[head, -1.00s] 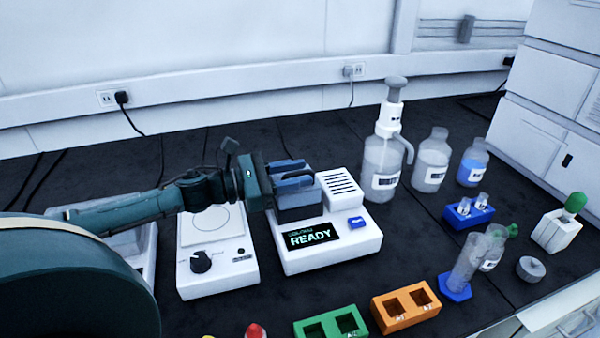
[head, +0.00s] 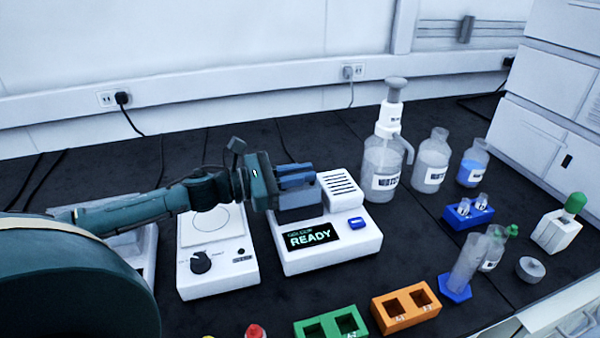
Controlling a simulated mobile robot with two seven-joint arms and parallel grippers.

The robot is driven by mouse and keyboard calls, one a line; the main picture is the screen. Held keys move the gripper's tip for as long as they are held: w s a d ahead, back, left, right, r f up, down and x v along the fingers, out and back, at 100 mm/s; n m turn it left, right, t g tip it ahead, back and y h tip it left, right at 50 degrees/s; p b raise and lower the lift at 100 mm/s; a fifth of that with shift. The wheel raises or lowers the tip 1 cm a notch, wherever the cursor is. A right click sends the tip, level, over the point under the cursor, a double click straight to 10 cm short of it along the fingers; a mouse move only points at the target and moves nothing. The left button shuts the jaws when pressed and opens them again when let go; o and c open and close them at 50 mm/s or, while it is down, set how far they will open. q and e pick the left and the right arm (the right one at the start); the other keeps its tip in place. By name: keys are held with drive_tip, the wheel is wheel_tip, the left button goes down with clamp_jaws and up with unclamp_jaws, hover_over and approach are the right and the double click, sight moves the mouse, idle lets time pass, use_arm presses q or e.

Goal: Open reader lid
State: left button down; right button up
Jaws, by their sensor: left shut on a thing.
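The reader (head: 345,252) is a white box with a lit green READY display, a blue button and a vented block on top. My left gripper (head: 297,178) reaches in from the left over the lid. Its fingers are close together and shut on the lid's upper part; they hide the exact grip point. My right gripper is not in view.
A white hotplate (head: 218,275) with a black knob stands just left of the reader. A pump bottle (head: 383,165) stands close behind on the right. Green (head: 331,325) and orange (head: 405,306) racks lie in front. The dark bench behind the reader is mostly clear.

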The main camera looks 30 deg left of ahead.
use_arm(q)
drive_tip(key=shift+w+a+r, duration=0.1)
idle(0.4)
drive_tip(key=shift+w+a+r+n+p, duration=0.35)
drive_tip(key=shift+a+r+n, duration=0.1)
drive_tip(key=shift+n, duration=0.3)
drive_tip(key=shift+w+a+r+n+p, duration=0.25)
drive_tip(key=shift+w+a+r+n, duration=0.15)
drive_tip(key=shift+n, duration=0.35)
drive_tip(key=w+a+n, duration=0.7)
drive_tip(key=a+n, duration=0.1)
drive_tip(key=n, duration=0.3)
drive_tip(key=shift+w+a+f+n+b, duration=0.15)
drive_tip(key=shift+a+f+n+b, duration=0.05)
drive_tip(key=shift+a+n+b, duration=0.2)
drive_tip(key=shift+f, duration=0.1)
drive_tip(key=c, duration=1.7)
unclamp_jaws()
drive_tip(key=shift+o, duration=1)
